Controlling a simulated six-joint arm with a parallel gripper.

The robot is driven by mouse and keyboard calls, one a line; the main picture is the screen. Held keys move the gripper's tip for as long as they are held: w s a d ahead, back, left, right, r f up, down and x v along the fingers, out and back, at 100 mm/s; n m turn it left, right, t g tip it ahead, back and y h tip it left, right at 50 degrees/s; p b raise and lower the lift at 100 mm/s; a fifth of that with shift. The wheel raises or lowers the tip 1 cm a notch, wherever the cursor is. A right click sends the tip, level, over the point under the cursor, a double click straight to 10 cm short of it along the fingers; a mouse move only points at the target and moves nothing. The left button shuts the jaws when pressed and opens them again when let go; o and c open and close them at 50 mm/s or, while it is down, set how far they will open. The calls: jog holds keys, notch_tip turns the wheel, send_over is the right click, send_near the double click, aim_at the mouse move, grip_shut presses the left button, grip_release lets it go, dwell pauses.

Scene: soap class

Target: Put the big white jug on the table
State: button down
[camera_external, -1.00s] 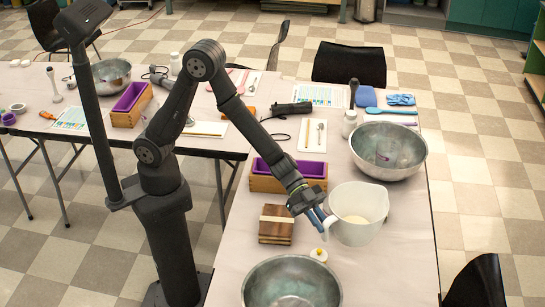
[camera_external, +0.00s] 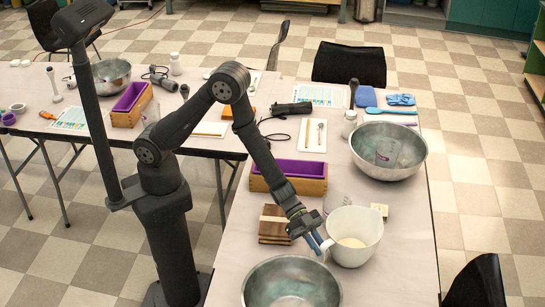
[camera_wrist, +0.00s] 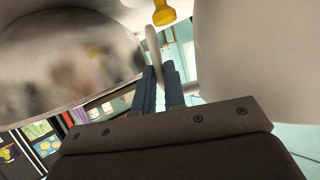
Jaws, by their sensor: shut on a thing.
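The big white jug (camera_external: 352,243) is at the front right part of the near table, upright or nearly so, with pale contents inside. Its handle points left. My gripper (camera_external: 318,246) is on the handle, its blue fingers closed around it. In the wrist view, the fingers (camera_wrist: 160,88) hold the thin pale handle (camera_wrist: 153,50) between them, and the white jug body (camera_wrist: 255,50) fills the right side. I cannot tell whether the jug's base touches the table (camera_external: 405,255).
A metal bowl (camera_external: 290,285) stands close in front of the jug. Wooden blocks (camera_external: 275,225) and a purple-lined box (camera_external: 290,178) lie left. A clear beaker (camera_external: 336,202) and small pale block (camera_external: 380,211) are behind. Another metal bowl (camera_external: 405,170) is farther back. A yellow thing (camera_wrist: 163,13) shows at top.

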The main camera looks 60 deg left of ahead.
jog(key=shift+f, duration=0.7)
jog(key=shift+f, duration=0.15)
jog(key=c, duration=1.5)
grip_release()
jog(key=v, duration=1.2)
